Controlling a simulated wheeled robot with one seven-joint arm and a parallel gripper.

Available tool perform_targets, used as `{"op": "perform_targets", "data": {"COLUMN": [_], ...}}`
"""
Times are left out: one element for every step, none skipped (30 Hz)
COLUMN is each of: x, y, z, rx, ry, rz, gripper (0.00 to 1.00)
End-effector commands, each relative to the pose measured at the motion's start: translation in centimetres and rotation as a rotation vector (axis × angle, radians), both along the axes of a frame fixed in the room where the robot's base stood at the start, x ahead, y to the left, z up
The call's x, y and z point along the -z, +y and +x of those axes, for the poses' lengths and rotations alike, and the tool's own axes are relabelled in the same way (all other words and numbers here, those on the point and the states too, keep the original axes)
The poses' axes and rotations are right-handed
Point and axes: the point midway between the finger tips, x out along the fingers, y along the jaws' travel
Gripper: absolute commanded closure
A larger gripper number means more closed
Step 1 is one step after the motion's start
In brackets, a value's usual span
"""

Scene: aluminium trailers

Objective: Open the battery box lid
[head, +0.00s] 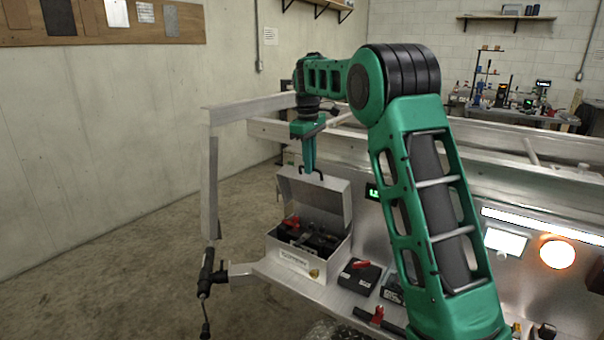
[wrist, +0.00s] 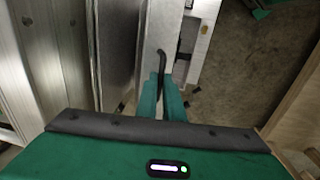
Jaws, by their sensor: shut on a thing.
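The battery box (head: 292,265) is a silver metal case on the trailer's ledge, with a label on its front. Its lid (head: 318,200) stands raised at the back, and dark and red parts show inside. A black handle (head: 318,172) is on the lid's top edge; it also shows in the wrist view (wrist: 161,62). My gripper (head: 308,168) points down from above and is shut on the handle. In the wrist view the handle runs between my teal fingers (wrist: 162,88). The exact grip contact is partly hidden by the fingers.
A black battery (head: 359,275) with a red part sits on the ledge right of the box. A lit lamp (head: 557,253) and white panel are farther right. Trailer rails (head: 340,143) run behind the box. The concrete floor at left is clear.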

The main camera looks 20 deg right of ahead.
Motion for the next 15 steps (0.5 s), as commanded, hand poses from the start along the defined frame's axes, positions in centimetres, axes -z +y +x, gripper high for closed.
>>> {"op": "perform_targets", "data": {"x": [0.3,0.3,0.2,0.1,0.0,0.0,0.0,-0.1,-0.1,-0.1,-0.2,-0.2,-0.2,-0.2,-0.2], "y": [-0.8,-0.9,-1.1,-1.3,-1.5,-1.6,-1.8,-1.9,-2.0,-2.1,-2.2,-2.3,-2.4,-2.5,-2.5], "z": [-0.1,0.0,0.1,0.2,0.3,0.4,0.4,0.5,0.5,0.6,0.6,0.7,0.7,0.7,0.8], "rx": [0.010,0.010,0.010,0.010,0.011,0.011,0.012,0.011,0.011,0.011,0.011,0.011,0.011,0.011,0.011], "ry": [0.010,0.010,0.010,0.010,0.009,0.010,0.011,0.012,0.012,0.012,0.012,0.012,0.012,0.012,0.012], "rz": [-0.003,-0.003,-0.004,-0.004,-0.004,-0.004,-0.005,-0.004,-0.004,-0.004,-0.004,-0.004,-0.004,-0.004,-0.004], "gripper": [1.00,1.00,1.00,1.00,1.00,1.00,1.00,1.00,1.00,1.00,1.00,1.00,1.00,1.00,1.00]}}
